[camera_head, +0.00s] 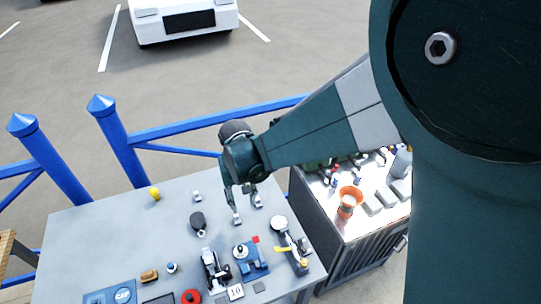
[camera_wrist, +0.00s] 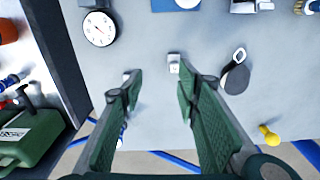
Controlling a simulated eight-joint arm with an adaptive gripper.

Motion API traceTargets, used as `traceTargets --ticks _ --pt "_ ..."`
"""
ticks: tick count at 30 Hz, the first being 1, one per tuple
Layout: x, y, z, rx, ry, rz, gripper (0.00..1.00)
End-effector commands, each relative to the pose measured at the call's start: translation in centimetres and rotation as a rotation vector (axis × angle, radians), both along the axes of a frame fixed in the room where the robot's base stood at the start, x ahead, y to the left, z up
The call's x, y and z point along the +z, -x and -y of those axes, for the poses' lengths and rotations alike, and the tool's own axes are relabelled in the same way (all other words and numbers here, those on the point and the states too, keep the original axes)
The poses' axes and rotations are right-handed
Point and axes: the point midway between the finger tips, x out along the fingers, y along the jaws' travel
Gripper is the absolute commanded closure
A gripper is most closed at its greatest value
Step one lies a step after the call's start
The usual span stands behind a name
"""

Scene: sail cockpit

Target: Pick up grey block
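My gripper (camera_wrist: 160,75) is open and empty in the wrist view, with two green fingers spread above the table. It also shows in the head view (camera_head: 247,208), pointing down. A small light grey block (camera_wrist: 174,62) lies on the table just left of the right fingertip in the wrist view. Another pale bit (camera_wrist: 127,75) shows at the left fingertip, partly covered. In the head view a small light block (camera_head: 196,195) stands left of my gripper. I cannot tell which of these is the grey block, nor the fingertips' exact height.
The grey table (camera_head: 85,240) holds a black paddle-like item (camera_head: 198,222), a yellow knob (camera_head: 154,194), a round dial (camera_wrist: 98,28) and a blue-based joystick (camera_head: 250,260). A cabinet (camera_head: 350,245) with an orange cup (camera_head: 348,200) stands right. Blue railing (camera_head: 125,150) runs behind.

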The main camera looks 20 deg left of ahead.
Motion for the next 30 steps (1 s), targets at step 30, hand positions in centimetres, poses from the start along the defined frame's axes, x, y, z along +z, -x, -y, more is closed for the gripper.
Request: traceTargets --ticks 30 --pt "-3.8 1.5 -2.4 0.03 0.019 -0.016 0.68"
